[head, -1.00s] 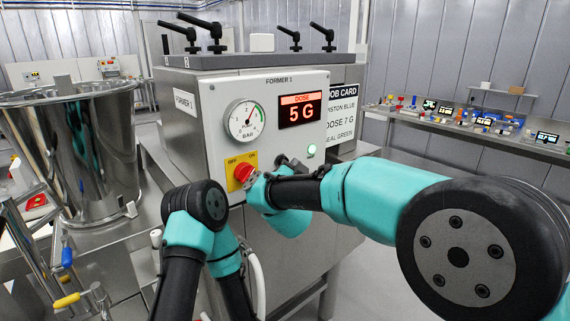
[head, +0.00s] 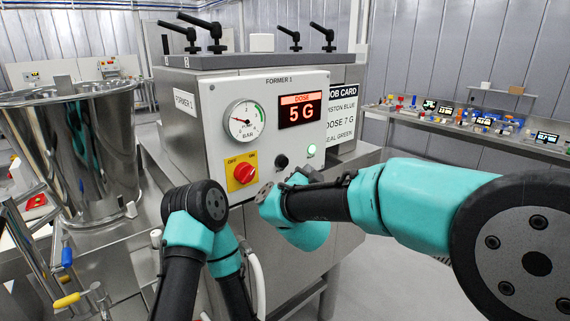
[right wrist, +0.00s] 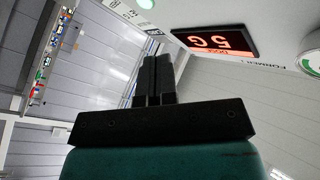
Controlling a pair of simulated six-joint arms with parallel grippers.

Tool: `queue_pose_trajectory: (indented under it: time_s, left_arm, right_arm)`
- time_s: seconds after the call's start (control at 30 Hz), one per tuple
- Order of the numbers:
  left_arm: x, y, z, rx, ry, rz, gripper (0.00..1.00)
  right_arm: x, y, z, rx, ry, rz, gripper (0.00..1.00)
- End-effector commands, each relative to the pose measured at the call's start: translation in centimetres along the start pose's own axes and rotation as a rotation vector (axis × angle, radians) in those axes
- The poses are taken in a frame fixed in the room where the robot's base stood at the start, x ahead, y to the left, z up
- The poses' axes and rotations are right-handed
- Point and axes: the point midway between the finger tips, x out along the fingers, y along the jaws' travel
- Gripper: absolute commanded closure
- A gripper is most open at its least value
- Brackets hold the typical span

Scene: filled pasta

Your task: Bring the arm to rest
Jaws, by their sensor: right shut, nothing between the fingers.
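My right gripper (head: 310,174) is in front of the lower panel of the FORMER 1 machine (head: 225,75), right of the red rotary switch (head: 245,173) and apart from it. It is mostly hidden behind my own wrist in the head view. In the right wrist view its two dark fingers (right wrist: 154,80) are together with nothing between them, and the dose display (right wrist: 215,41) shows beyond. My left arm (head: 195,205) stands folded at the lower middle; its gripper is not seen.
The panel carries a pressure gauge (head: 246,119), a red "5 G" display (head: 300,109), a black knob (head: 281,161) and a lit green lamp (head: 311,150). A job card (head: 341,118) is beside it. A steel hopper (head: 85,150) stands left. Open floor (head: 400,265) lies at right.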

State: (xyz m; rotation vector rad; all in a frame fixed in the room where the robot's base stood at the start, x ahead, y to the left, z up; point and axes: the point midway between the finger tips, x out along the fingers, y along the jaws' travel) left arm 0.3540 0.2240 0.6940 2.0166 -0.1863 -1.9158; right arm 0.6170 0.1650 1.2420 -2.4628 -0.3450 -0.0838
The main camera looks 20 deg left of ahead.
Motion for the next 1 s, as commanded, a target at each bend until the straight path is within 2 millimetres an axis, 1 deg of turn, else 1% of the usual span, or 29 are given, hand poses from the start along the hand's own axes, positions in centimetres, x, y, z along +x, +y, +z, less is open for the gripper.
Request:
queue_pose_trajectory:
  time_s: [0.33,0.37,0.47,0.57,0.67,0.7,0.77,0.8,0.87,0.9,0.97,1.0]
  left_arm:
    - [0.0,0.0,0.0,0.000,0.000,0.000,0.19]
    - [0.0,0.0,0.0,0.000,0.000,0.000,0.19]
    - [0.0,0.0,0.0,0.000,0.000,0.000,0.19]
    - [0.0,0.0,0.0,0.000,0.000,0.000,0.19]
    - [0.0,0.0,0.0,0.000,0.000,0.000,0.19]
    - [0.0,0.0,0.0,0.000,0.000,0.000,0.19]
    - [0.0,0.0,0.0,0.000,0.000,0.000,0.19]
    - [0.0,0.0,0.0,0.000,0.000,0.000,0.19]
    - [0.0,0.0,0.0,0.000,0.000,0.000,0.19]
    - [0.0,0.0,0.0,0.000,0.000,0.000,0.19]
    - [0.0,0.0,0.0,0.000,0.000,0.000,0.19]
    - [0.0,0.0,0.0,0.000,0.000,0.000,0.19]
  right_arm:
    - [0.1,0.2,0.1,-0.002,-0.002,0.002,1.00]
    - [0.1,0.4,0.2,-0.004,-0.005,0.004,1.00]
    - [0.3,2.1,0.8,-0.020,-0.027,0.017,1.00]
    - [0.6,5.5,2.2,-0.052,-0.074,0.040,1.00]
    - [0.6,10.3,4.0,-0.093,-0.146,0.075,1.00]
    - [0.4,12.4,4.9,-0.110,-0.182,0.090,1.00]
    - [0.0,15.8,6.1,-0.134,-0.237,0.116,1.00]
    - [-0.4,18.1,6.9,-0.147,-0.274,0.133,1.00]
    - [-1.2,21.3,8.2,-0.164,-0.332,0.159,1.00]
    - [-1.9,23.5,8.9,-0.175,-0.372,0.177,1.00]
    - [-3.1,26.6,10.1,-0.188,-0.432,0.203,1.00]
    - [-4.0,28.7,10.8,-0.194,-0.473,0.222,1.00]
